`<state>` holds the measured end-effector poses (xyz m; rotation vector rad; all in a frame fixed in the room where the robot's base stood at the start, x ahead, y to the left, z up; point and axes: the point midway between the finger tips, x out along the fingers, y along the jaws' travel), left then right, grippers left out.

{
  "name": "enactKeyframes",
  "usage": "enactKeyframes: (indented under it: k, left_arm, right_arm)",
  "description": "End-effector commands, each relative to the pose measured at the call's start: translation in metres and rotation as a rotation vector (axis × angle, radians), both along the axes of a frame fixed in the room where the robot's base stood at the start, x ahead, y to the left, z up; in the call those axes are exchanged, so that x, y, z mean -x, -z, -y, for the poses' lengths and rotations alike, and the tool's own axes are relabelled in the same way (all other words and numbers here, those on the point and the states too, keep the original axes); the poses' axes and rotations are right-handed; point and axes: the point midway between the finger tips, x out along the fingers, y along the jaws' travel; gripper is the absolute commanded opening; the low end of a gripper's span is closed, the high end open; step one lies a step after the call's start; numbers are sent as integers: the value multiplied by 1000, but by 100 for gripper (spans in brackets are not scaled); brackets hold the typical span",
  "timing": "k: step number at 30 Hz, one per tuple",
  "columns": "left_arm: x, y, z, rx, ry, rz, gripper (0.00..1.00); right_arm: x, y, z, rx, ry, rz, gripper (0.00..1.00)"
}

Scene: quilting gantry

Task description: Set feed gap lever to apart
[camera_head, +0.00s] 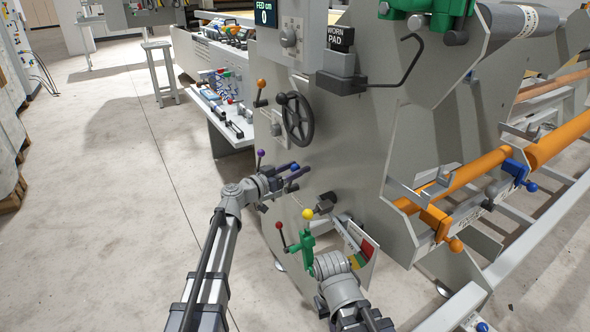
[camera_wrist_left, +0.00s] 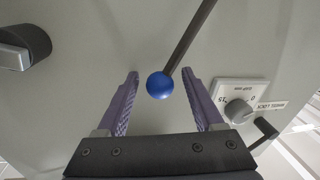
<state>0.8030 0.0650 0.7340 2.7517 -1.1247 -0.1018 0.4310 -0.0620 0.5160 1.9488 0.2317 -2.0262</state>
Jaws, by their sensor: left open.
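A lever with a blue ball knob (camera_wrist_left: 160,86) stands between the fingers of my left gripper (camera_wrist_left: 160,74). Its dark rod runs up and to the right in the left wrist view. There is a gap on both sides of the ball, so the fingers are open around it without gripping. In the head view my left gripper (camera_head: 291,172) has purple fingers beside the grey machine side plate, and the blue knob (camera_head: 294,167) shows between them. No label naming this lever is readable. My right gripper (camera_head: 305,242) appears as green parts at the lower centre; its jaw opening is unclear.
A black handwheel (camera_head: 298,119) and an orange-knobbed lever (camera_head: 261,84) are above my left gripper. A purple-knobbed lever (camera_head: 260,153) is close beside it. A yellow knob (camera_head: 307,214) is near my right gripper. A grey dial (camera_wrist_left: 238,110) sits right of the fingers.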

Motion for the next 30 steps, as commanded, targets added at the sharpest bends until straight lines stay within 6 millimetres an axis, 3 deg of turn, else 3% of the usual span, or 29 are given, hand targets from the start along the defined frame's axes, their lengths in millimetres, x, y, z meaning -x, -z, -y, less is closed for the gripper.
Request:
enactKeyframes:
  k: [6, 24, 30]
  left_arm:
    - [0, 0, 0, 0, 0, 0, 68]
    - [0, 0, 0, 0, 0, 0, 0]
    - [0, 0, 0, 0, 0, 0, 0]
  right_arm:
    - [0, 0, 0, 0, 0, 0, 0]
    - [0, 0, 0, 0, 0, 0, 0]
    - [0, 0, 0, 0, 0, 0, 0]
